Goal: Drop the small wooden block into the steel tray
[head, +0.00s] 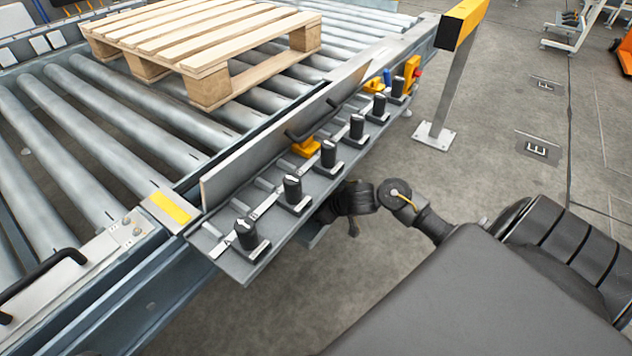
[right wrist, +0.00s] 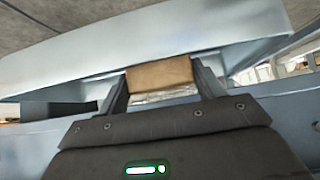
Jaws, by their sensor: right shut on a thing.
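The small wooden block (right wrist: 160,73) is brown and sits between the two dark fingers of my right gripper (right wrist: 162,82) in the right wrist view. The gripper is shut on it. A pale blue-grey metal wall (right wrist: 150,38) spans just beyond the block; I cannot tell for sure whether it belongs to the steel tray. In the head view, my black right arm reaches under the ledge with knobs, and its gripper and the block are hidden there. A small grey metal corner (head: 314,237) shows below that ledge. My left gripper is not in view.
A roller conveyor (head: 70,130) carries a wooden pallet (head: 205,50). Its sloping side ledge (head: 215,240) holds several black knobs (head: 329,156) beside an upright metal plate (head: 250,160). A yellow-topped post (head: 450,75) stands at right. Open floor (head: 510,110) lies beyond.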

